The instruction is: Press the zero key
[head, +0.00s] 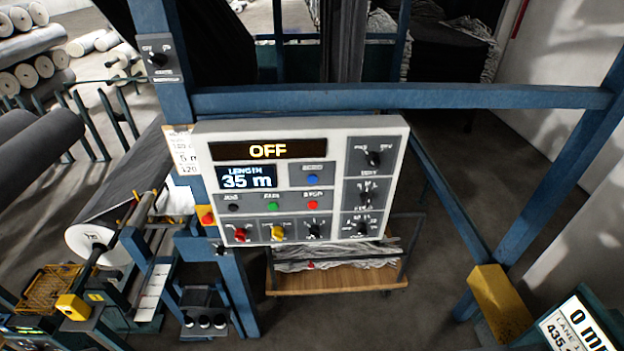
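A light grey control panel (334,155) is mounted on a blue frame in the middle of the head view. Its upper display (268,150) reads OFF and its length display (247,178) reads 35 m. A blue button (312,180) sits right of the length display, under a small label too blurred to read. Below are a black button (233,208), a green button (272,206) and a red button (313,205). No key can be clearly read as zero. Neither of my grippers is in view.
Several rotary knobs line the panel's right side and bottom row, including a red knob (240,234) and a yellow knob (278,232). A blue crossbar (400,97) runs behind the panel. A second display (575,328) is at bottom right. A grey roll (120,200) lies left.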

